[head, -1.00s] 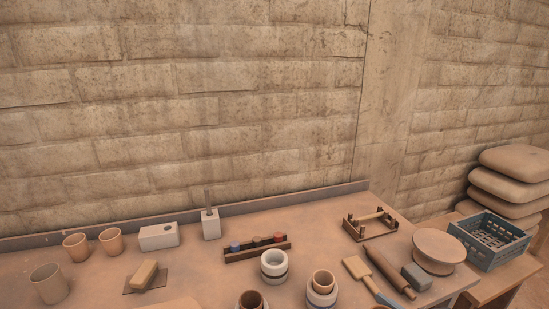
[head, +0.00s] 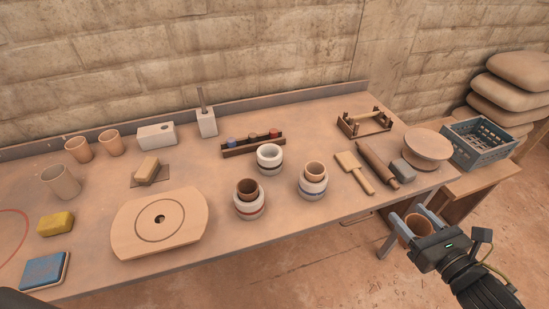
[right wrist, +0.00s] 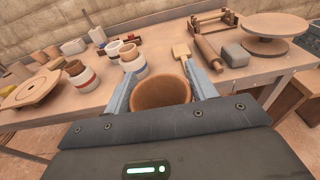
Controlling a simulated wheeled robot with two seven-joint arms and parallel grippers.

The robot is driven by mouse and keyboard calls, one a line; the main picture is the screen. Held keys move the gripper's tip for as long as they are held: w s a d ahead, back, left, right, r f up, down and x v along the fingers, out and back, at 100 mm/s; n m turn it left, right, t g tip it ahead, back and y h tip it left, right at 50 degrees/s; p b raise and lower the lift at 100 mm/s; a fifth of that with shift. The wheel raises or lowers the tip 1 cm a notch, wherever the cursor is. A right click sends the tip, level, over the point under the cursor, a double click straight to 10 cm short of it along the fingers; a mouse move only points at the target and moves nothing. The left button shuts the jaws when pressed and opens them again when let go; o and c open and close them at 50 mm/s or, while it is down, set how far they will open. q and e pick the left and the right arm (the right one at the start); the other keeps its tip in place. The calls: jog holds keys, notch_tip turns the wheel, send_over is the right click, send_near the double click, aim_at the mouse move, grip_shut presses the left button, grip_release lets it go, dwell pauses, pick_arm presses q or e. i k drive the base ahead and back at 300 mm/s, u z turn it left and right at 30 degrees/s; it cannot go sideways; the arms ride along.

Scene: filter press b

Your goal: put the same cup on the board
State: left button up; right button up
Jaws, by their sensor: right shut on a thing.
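My right gripper (head: 408,228) is shut on a terracotta cup (head: 419,224), held upright or nearly so off the table's front edge at the right. In the right wrist view the cup (right wrist: 162,97) sits between the two grey fingers, its open mouth showing. The board (head: 190,230), pale wood with rounded ends, a ring groove and a dark centre hole, lies on the table at the front left. Nothing stands on it. The cup is well to the right of the board. My left gripper is not in view.
Two banded pots with cups inside (head: 249,207) (head: 313,187) and a white ring-shaped pot (head: 269,160) stand between the cup and the board. A yellow sponge (head: 56,223) and a blue pad (head: 46,270) lie left of the board. Tools and a round stand (head: 428,146) are at the right.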

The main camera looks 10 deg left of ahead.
aim_at(148, 221)
jog(key=z, duration=1.5)
jog(key=k, duration=1.75)
jog(key=u, duration=2.6)
jog(key=i, duration=0.5)
jog(key=z, duration=0.05)
